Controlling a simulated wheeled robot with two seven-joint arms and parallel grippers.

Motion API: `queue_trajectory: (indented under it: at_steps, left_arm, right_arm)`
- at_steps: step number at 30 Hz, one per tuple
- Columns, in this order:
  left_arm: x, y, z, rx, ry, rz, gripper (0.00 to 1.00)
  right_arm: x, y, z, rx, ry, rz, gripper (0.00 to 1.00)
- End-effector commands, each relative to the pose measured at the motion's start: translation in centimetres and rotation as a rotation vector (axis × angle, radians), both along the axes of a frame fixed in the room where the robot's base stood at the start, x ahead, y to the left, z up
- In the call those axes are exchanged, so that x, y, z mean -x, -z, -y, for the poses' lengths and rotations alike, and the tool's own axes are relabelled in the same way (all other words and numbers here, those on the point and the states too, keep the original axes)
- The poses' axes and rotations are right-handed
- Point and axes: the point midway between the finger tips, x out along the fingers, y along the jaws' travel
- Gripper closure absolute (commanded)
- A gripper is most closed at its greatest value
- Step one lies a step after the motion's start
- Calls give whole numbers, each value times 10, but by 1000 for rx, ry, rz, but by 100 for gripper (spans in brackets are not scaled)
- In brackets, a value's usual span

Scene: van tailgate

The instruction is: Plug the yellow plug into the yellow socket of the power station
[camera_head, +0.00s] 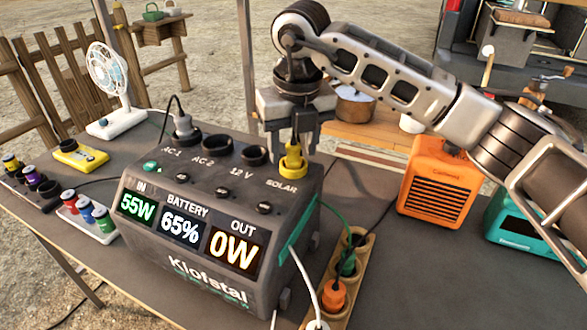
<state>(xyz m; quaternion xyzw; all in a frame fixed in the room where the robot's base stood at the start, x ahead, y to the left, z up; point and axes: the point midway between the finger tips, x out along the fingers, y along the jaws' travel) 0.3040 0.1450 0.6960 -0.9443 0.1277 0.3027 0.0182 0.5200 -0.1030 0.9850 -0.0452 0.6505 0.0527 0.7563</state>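The grey power station (203,287) stands on the table, its screen reading IN 55W, BATTERY 65% and OUT 0W. Its yellow socket (290,171), marked SOLAR, is at the right end of the socket row. A yellow plug (294,148) stands upright at that socket and seems to be in it; how deep is hard to see. My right gripper (291,146) points down over it, one finger on each side. The fingers look apart, with a gap beside the plug; they partly hide the plug's upper end. My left gripper is not in view.
A grey plug (183,127) sits in AC 1; AC 2 and 12 V look empty. A power strip (357,262) with cables lies at the right, near an orange heater (435,183) and a teal device (512,222). A fan (107,70) and a yellow-based device (80,156) stand left.

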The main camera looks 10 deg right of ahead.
Motion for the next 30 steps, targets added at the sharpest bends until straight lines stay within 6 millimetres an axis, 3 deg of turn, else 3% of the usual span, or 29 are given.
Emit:
queue_trajectory:
  at_steps: [1, 8, 11, 16, 30]
  left_arm:
    - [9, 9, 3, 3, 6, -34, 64]
    - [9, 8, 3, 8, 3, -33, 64]
    - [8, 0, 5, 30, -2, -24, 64]
    - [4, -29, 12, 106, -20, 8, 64]
    - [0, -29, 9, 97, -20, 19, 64]
  right_arm:
    - [0, 0, 0, 0, 0, 0, 50]
    - [0, 0, 0, 0, 0, 0, 50]
    - [0, 0, 0, 0, 0, 0, 50]
    - [0, -4, 0, 0, 0, 2, 50]
    - [17, -121, 3, 0, 1, 5, 50]
